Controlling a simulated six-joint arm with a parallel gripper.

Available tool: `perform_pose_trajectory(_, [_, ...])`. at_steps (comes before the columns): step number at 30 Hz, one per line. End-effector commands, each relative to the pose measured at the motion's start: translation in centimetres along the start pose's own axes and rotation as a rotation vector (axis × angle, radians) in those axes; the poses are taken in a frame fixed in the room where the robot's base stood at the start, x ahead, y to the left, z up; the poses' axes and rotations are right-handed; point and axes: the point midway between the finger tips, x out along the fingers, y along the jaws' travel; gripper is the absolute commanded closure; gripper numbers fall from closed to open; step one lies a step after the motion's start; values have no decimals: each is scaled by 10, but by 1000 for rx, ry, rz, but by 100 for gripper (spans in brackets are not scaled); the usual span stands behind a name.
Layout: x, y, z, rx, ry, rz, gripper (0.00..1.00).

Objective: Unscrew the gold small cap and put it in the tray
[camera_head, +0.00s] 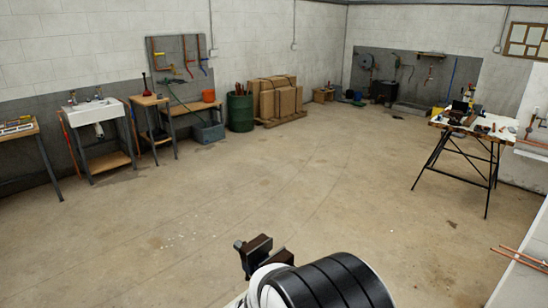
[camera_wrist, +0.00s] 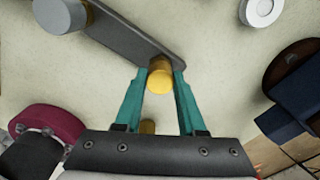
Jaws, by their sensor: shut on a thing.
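The gold small cap (camera_wrist: 160,80) shows in the wrist view between the teal fingertips of my gripper (camera_wrist: 160,83). My gripper is shut on it, one finger on each side. The cap is at the right end of a dark grey bar (camera_wrist: 122,36); whether it is still threaded there cannot be told. A second small gold piece (camera_wrist: 148,127) shows lower down between the fingers, partly hidden by the gripper body. In the head view my gripper (camera_head: 262,256) is low in the middle, and the cap cannot be made out. I cannot make out the tray in either view.
In the wrist view a light grey round knob (camera_wrist: 62,14) is on the bar's left end. A white round piece (camera_wrist: 262,10) is at upper right, a crimson round part (camera_wrist: 50,122) at left, a dark blue block (camera_wrist: 295,115) at right. Benches and a trestle table (camera_head: 470,128) stand far off.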

Motion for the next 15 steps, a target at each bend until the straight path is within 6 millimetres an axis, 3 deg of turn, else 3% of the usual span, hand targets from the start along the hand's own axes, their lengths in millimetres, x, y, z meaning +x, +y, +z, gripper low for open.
perform_pose_trajectory(15, [-1, 0, 0, -1589, 1, -1, 100])
